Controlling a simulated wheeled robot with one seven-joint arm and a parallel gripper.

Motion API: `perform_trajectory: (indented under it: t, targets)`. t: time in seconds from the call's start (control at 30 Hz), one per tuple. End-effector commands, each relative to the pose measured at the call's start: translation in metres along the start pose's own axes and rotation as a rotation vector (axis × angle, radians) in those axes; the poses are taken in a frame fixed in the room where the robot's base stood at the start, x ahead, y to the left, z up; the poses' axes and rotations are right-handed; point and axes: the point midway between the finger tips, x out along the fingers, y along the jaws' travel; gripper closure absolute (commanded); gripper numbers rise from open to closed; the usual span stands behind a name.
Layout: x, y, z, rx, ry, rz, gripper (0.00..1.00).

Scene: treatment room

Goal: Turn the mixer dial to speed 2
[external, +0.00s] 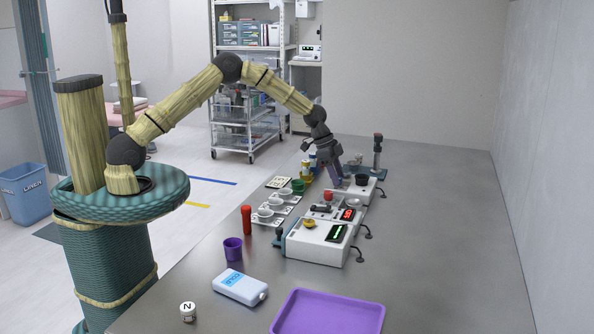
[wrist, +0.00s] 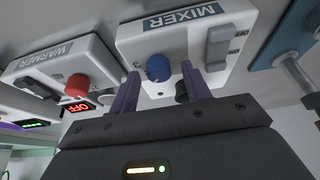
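The mixer (wrist: 185,22) is a white box labelled MIXER, upside down in the wrist view; it also stands on the counter in the external view (external: 371,188). Its round blue dial (wrist: 158,67) sits on the front face, with a "3" partly visible beside it; the other marks and the pointer are hard to read. A grey rocker switch (wrist: 217,48) is on the same face. My gripper (external: 335,176) is at the mixer's near side. In the wrist view its purple fingers are apart, one on each side of the dial; I cannot tell whether they touch it.
The warmer (wrist: 62,70), with a red knob (wrist: 78,86) and an OFF display, stands beside the mixer. A white device with a green display (external: 318,243), a purple cup (external: 233,249), a white bottle (external: 240,287) and a purple tray (external: 330,312) are nearer. The counter's right side is clear.

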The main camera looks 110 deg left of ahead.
Motion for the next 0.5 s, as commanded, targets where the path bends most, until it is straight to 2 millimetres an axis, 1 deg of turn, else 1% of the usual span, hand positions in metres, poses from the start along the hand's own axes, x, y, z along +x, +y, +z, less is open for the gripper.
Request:
perform_trajectory:
  t: [0.23, 0.33, 0.43, 0.5]
  targets:
    - [0.0, 0.0, 0.0, 0.0, -0.001, 0.0, 0.52]
    - [-0.003, 0.0, 0.0, -0.001, 0.0, 0.0, 0.52]
    - [-0.011, 0.0, 0.0, -0.001, 0.0, -0.001, 0.52]
    - [-0.021, 0.0, 0.0, -0.001, 0.0, -0.001, 0.52]
